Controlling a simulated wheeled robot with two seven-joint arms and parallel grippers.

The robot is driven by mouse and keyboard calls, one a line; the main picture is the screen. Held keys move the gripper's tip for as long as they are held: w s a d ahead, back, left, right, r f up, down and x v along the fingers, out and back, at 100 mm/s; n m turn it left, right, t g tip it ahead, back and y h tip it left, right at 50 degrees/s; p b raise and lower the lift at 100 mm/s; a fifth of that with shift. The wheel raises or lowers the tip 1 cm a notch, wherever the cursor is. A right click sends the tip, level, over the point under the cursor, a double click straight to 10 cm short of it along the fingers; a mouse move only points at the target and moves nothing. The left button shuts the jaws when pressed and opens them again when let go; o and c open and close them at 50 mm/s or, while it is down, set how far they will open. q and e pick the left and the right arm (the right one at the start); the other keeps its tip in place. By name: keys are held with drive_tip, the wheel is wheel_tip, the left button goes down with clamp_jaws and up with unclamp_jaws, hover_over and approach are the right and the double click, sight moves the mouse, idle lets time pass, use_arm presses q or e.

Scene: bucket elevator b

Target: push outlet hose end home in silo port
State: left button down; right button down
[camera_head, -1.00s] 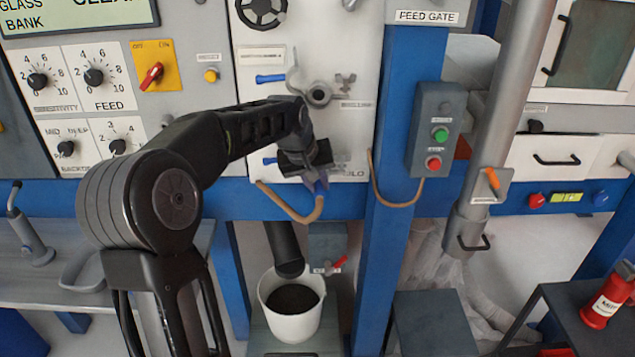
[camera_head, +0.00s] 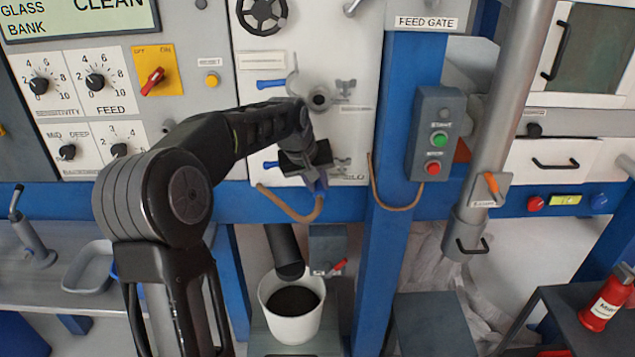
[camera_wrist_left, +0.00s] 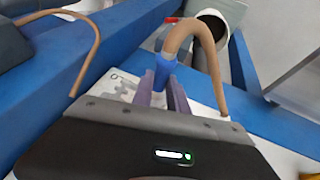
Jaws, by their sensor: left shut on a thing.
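The outlet hose (camera_head: 294,213) is a tan tube looping below the white panel. Its blue end collar (camera_wrist_left: 165,70) shows in the left wrist view between the purple fingers of my left gripper (camera_wrist_left: 162,92). In the head view my left gripper (camera_head: 318,184) is shut on this hose end, close against the lower part of the panel. The silo port is hidden behind the gripper; only part of its label (camera_head: 352,177) shows. I cannot tell whether the hose end touches or sits in the port. My right gripper is not in view.
An upper port (camera_head: 319,98) with a clamp sits above my gripper. A blue post (camera_head: 385,230) with a green and red button box (camera_head: 436,135) stands to the right. A white bucket (camera_head: 292,322) of dark material is below a black spout (camera_head: 284,250).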

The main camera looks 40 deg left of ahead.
use_arm(q)
drive_tip(key=shift+w+a+r, duration=0.1)
drive_tip(key=shift+w+a, duration=0.2)
drive_tip(key=shift+w, duration=0.1)
drive_tip(key=c, duration=1.2)
unclamp_jaws()
drive_tip(key=shift+c, duration=0.2)
drive_tip(key=v, duration=0.7)
drive_tip(key=shift+s+r+b, duration=0.15)
drive_tip(key=shift+r+b, duration=0.15)
drive_tip(key=shift+f, duration=0.1)
